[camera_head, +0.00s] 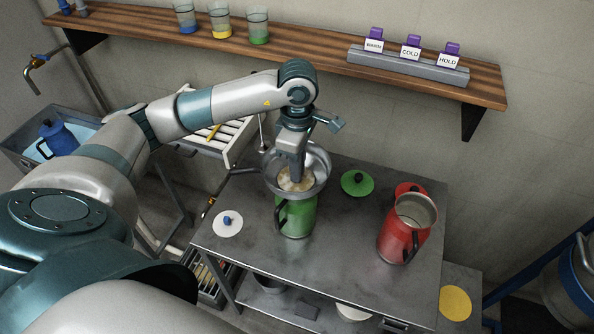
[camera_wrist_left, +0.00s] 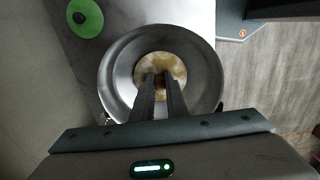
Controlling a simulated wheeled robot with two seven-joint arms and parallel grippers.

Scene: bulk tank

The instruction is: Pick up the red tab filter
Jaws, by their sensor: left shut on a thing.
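The filter is a pale, yellowish-stained disc (camera_head: 303,185) lying in the bottom of a steel funnel (camera_head: 321,163). The funnel sits on top of a green can (camera_head: 299,218). My left gripper (camera_head: 291,179) points down into the funnel. In the left wrist view the fingertips (camera_wrist_left: 161,82) are shut on a small reddish-brown tab at the middle of the filter (camera_wrist_left: 160,59). The fingers hide most of the tab. I cannot tell whether the filter is lifted off the funnel's bottom. My right gripper is not in view.
A red can (camera_head: 396,243) stands at the right of the steel table (camera_head: 340,262). A wooden shelf (camera_head: 330,52) runs along the wall behind.

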